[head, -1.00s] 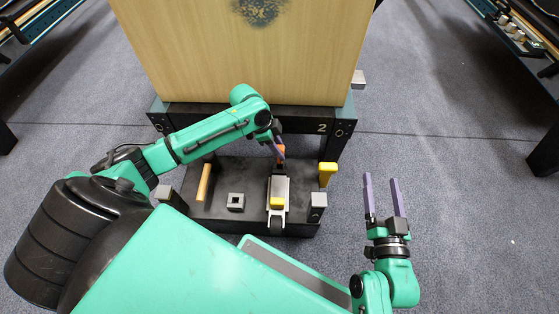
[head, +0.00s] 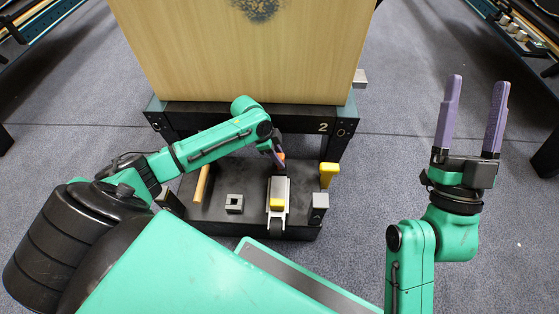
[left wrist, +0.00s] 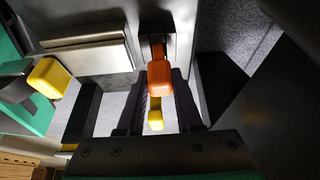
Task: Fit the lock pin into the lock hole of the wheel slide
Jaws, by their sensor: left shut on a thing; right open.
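The lock pin shows as an orange head (left wrist: 160,78) between the fingers of my left gripper (left wrist: 163,90) in the left wrist view. In the head view, a bit of the orange pin (head: 281,155) shows beside my left gripper (head: 278,158), which is shut on it, at the back end of the wheel slide. The wheel slide (head: 280,188) is a pale grey block with a yellow part and a dark wheel at its front. The lock hole is hidden, so I cannot tell how far the pin is in. My right gripper (head: 477,85) is open and empty at the right.
The slide lies on a black base (head: 220,222) under a wooden panel (head: 240,60). A grey square socket (head: 234,203), a wooden bar (head: 202,183), a yellow handle (head: 328,172) and a grey block (head: 319,201) are around it. Floor at the right is clear.

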